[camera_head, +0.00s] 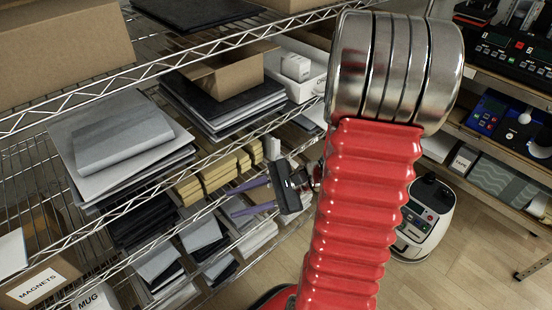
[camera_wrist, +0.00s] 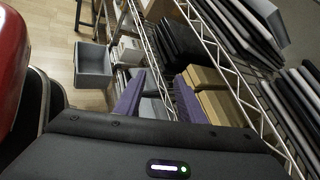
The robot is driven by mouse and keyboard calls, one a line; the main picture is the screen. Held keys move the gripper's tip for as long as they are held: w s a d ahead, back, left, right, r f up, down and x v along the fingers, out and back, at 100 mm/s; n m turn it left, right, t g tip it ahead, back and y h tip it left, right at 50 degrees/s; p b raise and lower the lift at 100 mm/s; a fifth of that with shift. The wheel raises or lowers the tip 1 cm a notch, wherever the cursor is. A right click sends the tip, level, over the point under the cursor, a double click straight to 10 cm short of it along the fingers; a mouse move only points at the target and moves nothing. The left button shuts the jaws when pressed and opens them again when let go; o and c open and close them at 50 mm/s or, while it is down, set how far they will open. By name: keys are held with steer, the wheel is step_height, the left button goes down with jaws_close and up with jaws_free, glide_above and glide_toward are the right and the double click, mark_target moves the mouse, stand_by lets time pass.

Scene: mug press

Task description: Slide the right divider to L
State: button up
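My gripper (camera_head: 230,200) has two purple fingers that point left toward the wire shelf rack (camera_head: 212,158), near the row of yellow-tan boxes (camera_head: 205,176). In the wrist view my gripper (camera_wrist: 160,77) shows its fingers spread apart. It is open, with nothing clearly held between the fingertips. I cannot pick out a divider or a mark L in either view. Whether the fingers touch anything on the shelf is unclear. My red arm hides part of the rack's right end.
Grey and black flat stacks (camera_head: 122,135) fill the shelves. An open cardboard box (camera_head: 222,70) sits higher up. A white-and-black machine (camera_head: 425,215) stands on the floor at right, beside a bench of devices (camera_head: 510,60). A grey bin (camera_wrist: 93,65) shows in the wrist view.

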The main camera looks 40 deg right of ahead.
steer(key=s+d+f+m+t+h, duration=0.1)
steer(key=d+f+m+t+h, duration=0.2)
steer(key=d+m, duration=0.2)
steer(key=s+d+f+m+t+h, duration=0.1)
steer(key=d+f+m+t+h, duration=0.2)
steer(key=d, duration=0.7)
steer(key=s+d+f+m+t+h, duration=0.2)
steer(key=d+f+m+t+h, duration=0.1)
steer(key=d+m, duration=0.5)
steer(key=shift+t+h, duration=0.7)
steer(key=shift+h, duration=0.2)
steer(key=shift+w, duration=0.15)
steer(key=shift+w+a, duration=0.2)
steer(key=shift+w, duration=6.65)
jaws_close()
